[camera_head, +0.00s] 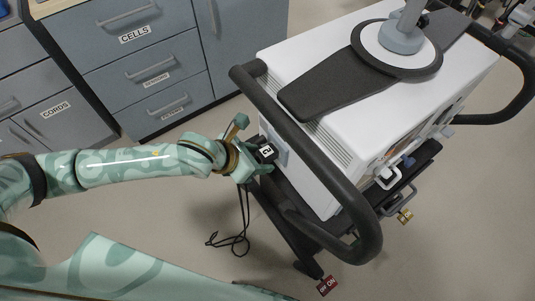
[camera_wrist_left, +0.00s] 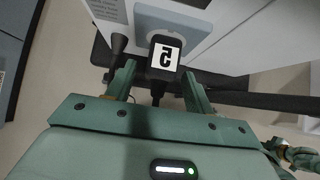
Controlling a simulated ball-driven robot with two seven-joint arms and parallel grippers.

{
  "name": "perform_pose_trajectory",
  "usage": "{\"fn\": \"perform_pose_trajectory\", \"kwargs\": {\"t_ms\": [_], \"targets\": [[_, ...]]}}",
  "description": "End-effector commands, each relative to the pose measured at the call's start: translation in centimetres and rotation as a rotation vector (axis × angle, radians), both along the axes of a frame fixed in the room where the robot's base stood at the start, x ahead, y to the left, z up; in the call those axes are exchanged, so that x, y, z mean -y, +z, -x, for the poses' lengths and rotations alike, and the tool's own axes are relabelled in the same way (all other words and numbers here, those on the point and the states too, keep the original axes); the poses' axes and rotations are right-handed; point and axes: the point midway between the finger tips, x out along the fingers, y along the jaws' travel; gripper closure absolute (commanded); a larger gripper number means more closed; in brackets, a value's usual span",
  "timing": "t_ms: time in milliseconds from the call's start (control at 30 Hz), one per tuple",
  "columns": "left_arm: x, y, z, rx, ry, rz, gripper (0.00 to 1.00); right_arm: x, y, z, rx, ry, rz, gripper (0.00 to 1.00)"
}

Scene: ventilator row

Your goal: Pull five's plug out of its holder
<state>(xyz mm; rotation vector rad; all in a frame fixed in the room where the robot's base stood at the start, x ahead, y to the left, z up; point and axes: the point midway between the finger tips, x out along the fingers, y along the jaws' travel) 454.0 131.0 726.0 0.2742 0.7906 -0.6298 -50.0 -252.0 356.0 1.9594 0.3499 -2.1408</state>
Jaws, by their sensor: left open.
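Five's plug (camera_wrist_left: 164,58) is a black block with a white "5" label, upside down in the left wrist view. It sits in a pale blue-grey holder (camera_wrist_left: 158,22) on the white side of the ventilator (camera_head: 318,150). In the head view the plug (camera_head: 266,152) shows at the end of my left arm. My left gripper (camera_wrist_left: 160,82) is open, its two fingers on either side of the plug's lower part. I cannot tell whether they touch it. A black cord (camera_head: 243,225) hangs below the gripper towards the floor.
A thick black handlebar (camera_head: 318,165) curves around the ventilator's near end, close to my left gripper. Grey drawer cabinets (camera_head: 150,60) stand at the back left. The floor at the lower right is clear.

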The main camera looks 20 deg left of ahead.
Motion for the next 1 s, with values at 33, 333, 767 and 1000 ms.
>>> {"fn": "perform_pose_trajectory", "kwargs": {"t_ms": [33,333,767,1000], "targets": [[0.07,-0.21,-0.12,0.0,0.0,0.0,0.47,-0.01,-0.21,0.12,-0.003,0.0,0.0,1.0],[0.12,-0.02,-0.19,0.002,0.0,0.0,0.47,-0.01,-0.12,0.07,-0.002,0.0,0.0,1.0],[0.14,0.01,-0.19,0.002,0.0,0.0,0.47,-0.02,0.5,-0.27,0.006,0.0,0.0,1.0],[0.14,-0.06,-0.16,0.002,0.001,0.001,0.78,-0.04,0.45,-0.24,0.006,0.0,-0.001,1.0]]}}
